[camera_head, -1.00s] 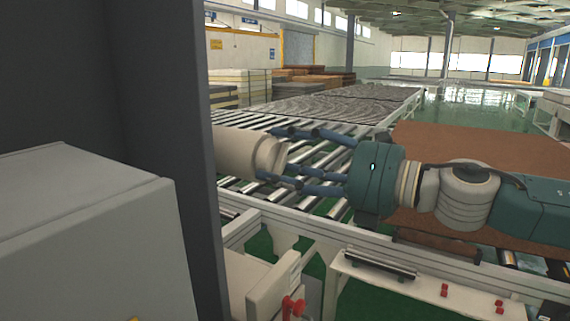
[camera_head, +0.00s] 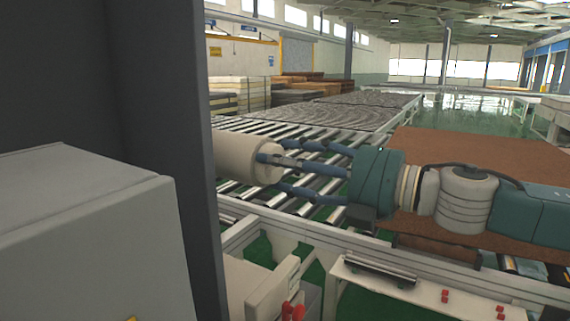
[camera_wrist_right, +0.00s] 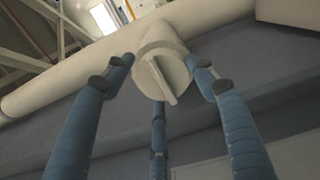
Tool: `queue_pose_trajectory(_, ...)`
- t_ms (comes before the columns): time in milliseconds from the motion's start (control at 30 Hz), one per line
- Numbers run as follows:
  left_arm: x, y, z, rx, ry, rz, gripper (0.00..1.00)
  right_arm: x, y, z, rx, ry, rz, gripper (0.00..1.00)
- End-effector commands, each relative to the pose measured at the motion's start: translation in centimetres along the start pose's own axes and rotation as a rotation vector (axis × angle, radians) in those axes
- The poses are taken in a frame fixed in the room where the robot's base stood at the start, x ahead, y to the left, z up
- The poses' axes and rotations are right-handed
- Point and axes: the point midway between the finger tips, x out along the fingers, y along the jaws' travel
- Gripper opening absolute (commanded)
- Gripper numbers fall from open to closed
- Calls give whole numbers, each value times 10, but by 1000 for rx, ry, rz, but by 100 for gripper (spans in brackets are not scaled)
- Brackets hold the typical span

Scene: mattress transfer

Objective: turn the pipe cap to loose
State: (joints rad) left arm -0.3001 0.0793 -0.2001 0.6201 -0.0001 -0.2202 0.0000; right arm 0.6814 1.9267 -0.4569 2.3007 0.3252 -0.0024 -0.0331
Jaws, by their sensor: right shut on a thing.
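The pipe cap (camera_head: 266,174) is the pale round end of a short beige pipe (camera_head: 232,156), beside the dark post. In the right wrist view the cap (camera_wrist_right: 149,80) faces me with a raised straight bar across it, tilted from upright. My right gripper (camera_head: 273,164) comes in from the right with its three blue fingers spread around the cap and is shut on it. In the wrist view two fingers flank the cap and the third is below; exact contact is hard to see. My left gripper is not in view.
A dark post (camera_head: 165,100) and a grey box (camera_head: 85,240) fill the left side. A roller conveyor (camera_head: 310,130) runs behind the gripper, with a brown sheet (camera_head: 450,150) at right. A white frame with red knobs (camera_head: 445,295) stands below.

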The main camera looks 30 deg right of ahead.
Motion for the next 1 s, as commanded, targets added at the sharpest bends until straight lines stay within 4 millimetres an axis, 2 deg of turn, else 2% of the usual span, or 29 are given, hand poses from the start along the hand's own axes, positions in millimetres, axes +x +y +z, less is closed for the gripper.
queue_pose_trajectory(33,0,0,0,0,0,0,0,0,1,6,21,-14,2,30)
queue_pose_trajectory(300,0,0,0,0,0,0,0,0,0,5,88,-14,1,30)
queue_pose_trajectory(767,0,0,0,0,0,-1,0,0,-1,5,99,-14,0,30)
queue_pose_trajectory(800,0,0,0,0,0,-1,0,0,-1,6,99,-14,0,64)
queue_pose_trajectory(867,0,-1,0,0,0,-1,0,0,-1,5,99,-12,-1,72)
queue_pose_trajectory(1000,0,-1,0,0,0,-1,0,0,-2,3,98,-8,-1,72)
